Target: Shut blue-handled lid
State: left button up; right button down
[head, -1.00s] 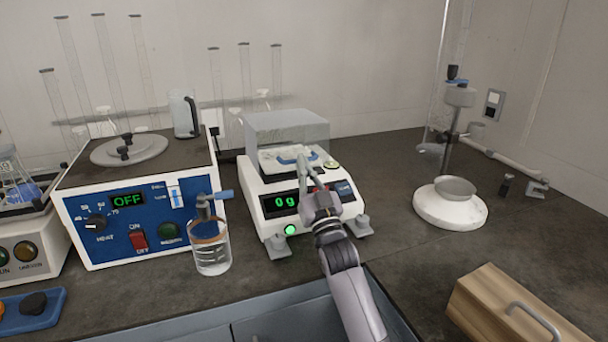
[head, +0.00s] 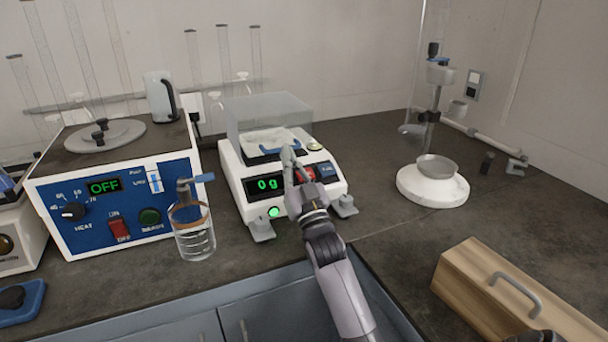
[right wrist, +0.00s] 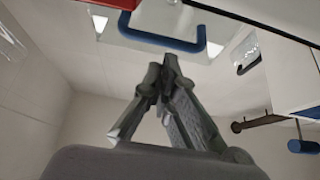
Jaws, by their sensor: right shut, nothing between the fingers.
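The blue handle (head: 280,149) is at the front edge of a clear lid (head: 268,112) on the white balance (head: 285,205). Its display reads 0 g. My right gripper (head: 289,152) reaches up from the front, with its closed fingertips at the handle. The handle also shows in the right wrist view (right wrist: 160,38), just beyond the fingertips of my right gripper (right wrist: 166,66). The fingers are shut with nothing between them. I cannot tell whether they touch the handle or whether a gap remains at the lid. My left gripper is out of view.
A blue-fronted heater unit (head: 122,205) and a glass jar with a tap (head: 193,235) stand left of the balance. A white-based stand with a bowl (head: 433,185) is at right. A wooden box (head: 510,295) is front right. The counter between is clear.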

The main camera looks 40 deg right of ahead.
jog(key=s+a, duration=0.3)
jog(key=s, duration=0.9)
jog(key=shift+s+f, duration=0.25)
jog(key=shift+s, duration=0.05)
